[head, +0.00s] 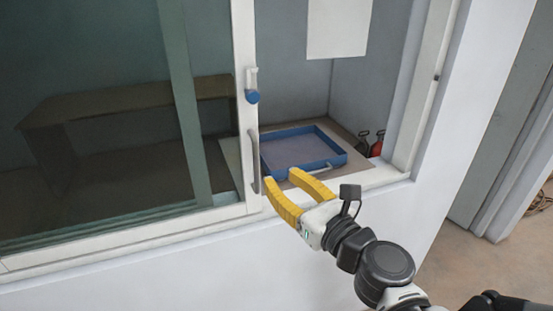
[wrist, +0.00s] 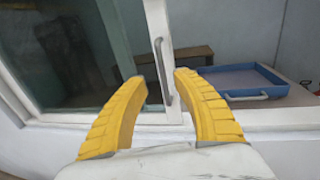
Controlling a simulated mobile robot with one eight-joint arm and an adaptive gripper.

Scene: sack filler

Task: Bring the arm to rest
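My gripper (head: 281,184) has yellow fingers and is in front of the window opening, near the sliding window's edge. The fingers are apart with nothing between them. In the wrist view my gripper (wrist: 160,77) shows the same open gap, with the grey vertical handle (wrist: 163,72) of the sliding window seen beyond it. In the head view that handle (head: 254,162) is just left of the fingers. My arm reaches in from the lower right.
A blue tray (head: 333,161) with a handle lies on a board inside the opening. A dark bench (head: 130,103) is behind the glass. The floor at right is mostly clear.

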